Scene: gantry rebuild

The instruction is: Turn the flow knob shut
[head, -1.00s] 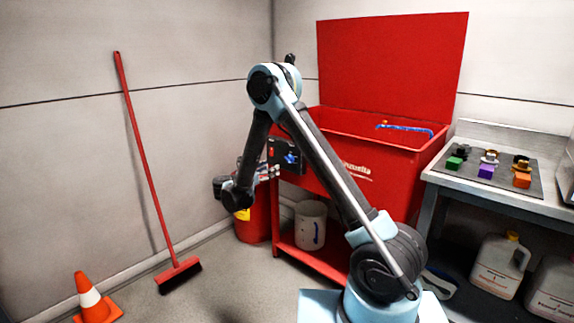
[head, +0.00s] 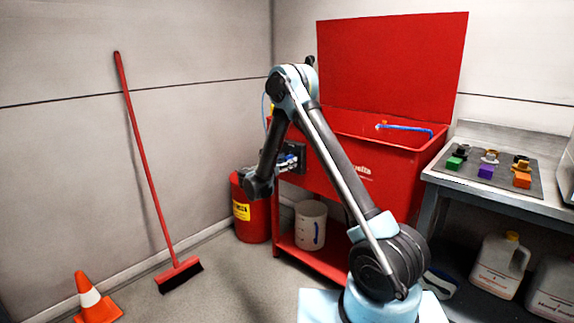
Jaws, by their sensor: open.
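A red can with a yellow label (head: 242,211) stands left of the tank. A bench (head: 500,196) with small blocks is at right. A broom (head: 148,170) and a cone (head: 92,299) are at left.

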